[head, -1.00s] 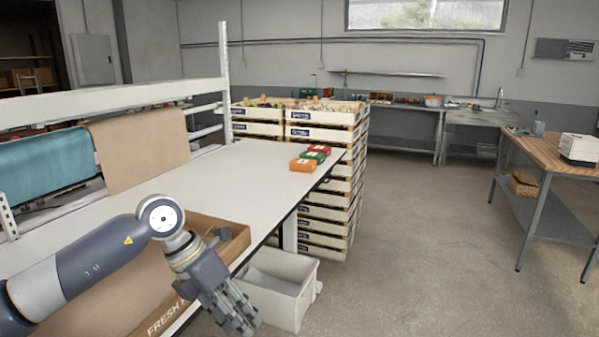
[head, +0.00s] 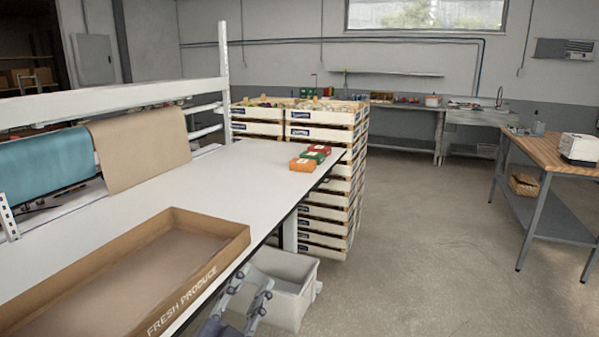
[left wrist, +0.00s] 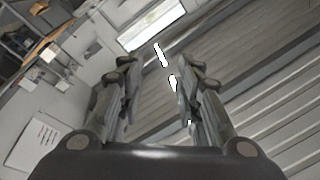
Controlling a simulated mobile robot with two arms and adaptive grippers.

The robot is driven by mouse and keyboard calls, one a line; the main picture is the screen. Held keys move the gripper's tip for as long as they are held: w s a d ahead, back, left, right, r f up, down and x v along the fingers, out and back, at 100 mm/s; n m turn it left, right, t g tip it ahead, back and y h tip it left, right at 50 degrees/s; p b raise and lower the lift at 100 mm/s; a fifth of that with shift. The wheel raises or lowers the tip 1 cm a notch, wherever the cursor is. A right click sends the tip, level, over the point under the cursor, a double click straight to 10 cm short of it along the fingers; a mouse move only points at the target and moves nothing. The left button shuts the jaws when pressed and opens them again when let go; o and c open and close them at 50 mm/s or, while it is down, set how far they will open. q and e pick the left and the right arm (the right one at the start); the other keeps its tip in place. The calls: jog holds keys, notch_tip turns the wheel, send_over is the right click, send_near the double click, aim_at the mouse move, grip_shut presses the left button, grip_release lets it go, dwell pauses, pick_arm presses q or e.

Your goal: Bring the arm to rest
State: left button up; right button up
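My left gripper (head: 247,292) shows at the bottom edge of the head view, beside the table's front edge and in front of the white bin. Its arm is out of the picture. In the left wrist view the two fingers (left wrist: 157,78) stand apart with nothing between them, so it is open and empty. My right gripper is in neither view.
A shallow cardboard tray (head: 231,250) marked FRESH PRODUCE lies empty on the white table (head: 225,175). Orange, green and red boxes (head: 311,158) sit at the table's far end. A white bin (head: 290,300) stands below. Stacked crates (head: 330,205) stand behind. Floor to the right is clear.

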pick_arm(q)
jog(key=s+a+f+n+g+y, duration=0.4)
jog(key=a+f+n+y, duration=0.15)
jog(key=f, duration=0.65)
jog(key=s+a+f+n+g, duration=0.25)
jog(key=s+f+g, duration=0.35)
jog(key=s+f, duration=0.45)
jog(key=s+a+f+n+g, duration=0.1)
jog(key=s+a+f+g, duration=0.2)
jog(key=s+f+g, duration=0.75)
jog(key=s+f+t, duration=0.2)
jog(key=s+f, duration=0.1)
jog(key=f, duration=0.8)
jog(key=s+f+t, duration=0.1)
jog(key=s+f, duration=0.2)
jog(key=f, duration=0.9)
jog(key=s+a+f, duration=0.3)
jog(key=s+f, duration=1.2)
jog(key=s, duration=0.1)
jog(key=shift+s+a+f+g, duration=0.2)
jog(key=shift+s+f+g, duration=0.05)
jog(key=shift+f+g, duration=0.2)
jog(key=shift+y, duration=0.25)
